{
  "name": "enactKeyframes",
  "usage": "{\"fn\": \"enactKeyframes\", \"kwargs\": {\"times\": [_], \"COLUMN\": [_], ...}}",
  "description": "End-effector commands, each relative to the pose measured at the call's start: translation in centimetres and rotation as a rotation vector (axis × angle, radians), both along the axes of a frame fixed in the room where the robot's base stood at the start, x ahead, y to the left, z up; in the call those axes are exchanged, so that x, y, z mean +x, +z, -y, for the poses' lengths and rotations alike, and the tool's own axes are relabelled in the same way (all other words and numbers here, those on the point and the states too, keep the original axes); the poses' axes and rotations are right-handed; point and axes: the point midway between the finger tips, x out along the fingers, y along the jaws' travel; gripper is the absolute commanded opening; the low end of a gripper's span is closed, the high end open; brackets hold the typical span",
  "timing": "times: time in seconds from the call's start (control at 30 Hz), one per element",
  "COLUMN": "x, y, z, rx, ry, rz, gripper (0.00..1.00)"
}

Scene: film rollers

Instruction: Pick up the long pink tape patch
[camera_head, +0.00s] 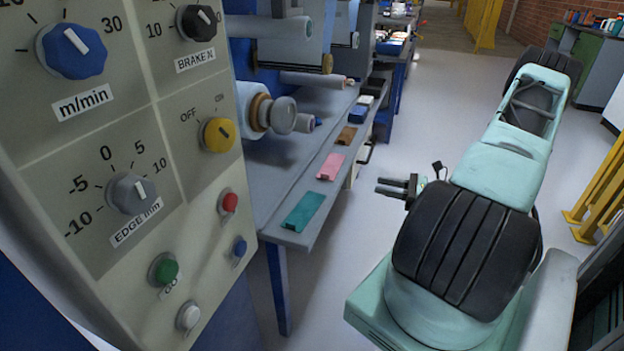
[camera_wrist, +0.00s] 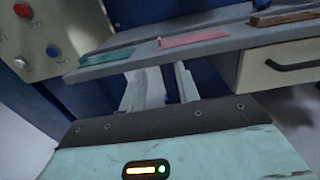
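The long pink tape patch (camera_head: 331,167) lies flat on the narrow grey shelf (camera_head: 322,217) along the machine, between a teal patch (camera_head: 304,212) and a brown patch (camera_head: 346,136). In the wrist view the pink patch (camera_wrist: 193,38) is ahead of the fingers, a little right of centre, unobstructed. My gripper (camera_head: 380,187) is to the right of the shelf in the head view, pointing left towards it and clear of everything. In the wrist view my gripper's two fingers (camera_wrist: 159,70) stand apart with nothing between them.
The control panel (camera_head: 130,130) with knobs and buttons stands close at left. Film rollers (camera_head: 283,115) sit above and behind the shelf. A drawer with a dark handle (camera_wrist: 290,64) is under the shelf at right. Yellow rails (camera_head: 600,185) stand at far right. Floor between shelf and arm is clear.

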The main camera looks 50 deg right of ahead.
Motion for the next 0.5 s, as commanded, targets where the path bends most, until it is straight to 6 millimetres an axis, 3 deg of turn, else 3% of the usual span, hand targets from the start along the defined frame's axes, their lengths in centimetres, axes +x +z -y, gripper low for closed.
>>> {"fn": "enactKeyframes", "kwargs": {"times": [0.5], "x": [8.9], "y": [-0.1], "z": [-4.0], "rx": [0.0], "ry": [0.004], "rz": [0.001], "gripper": [0.32]}}
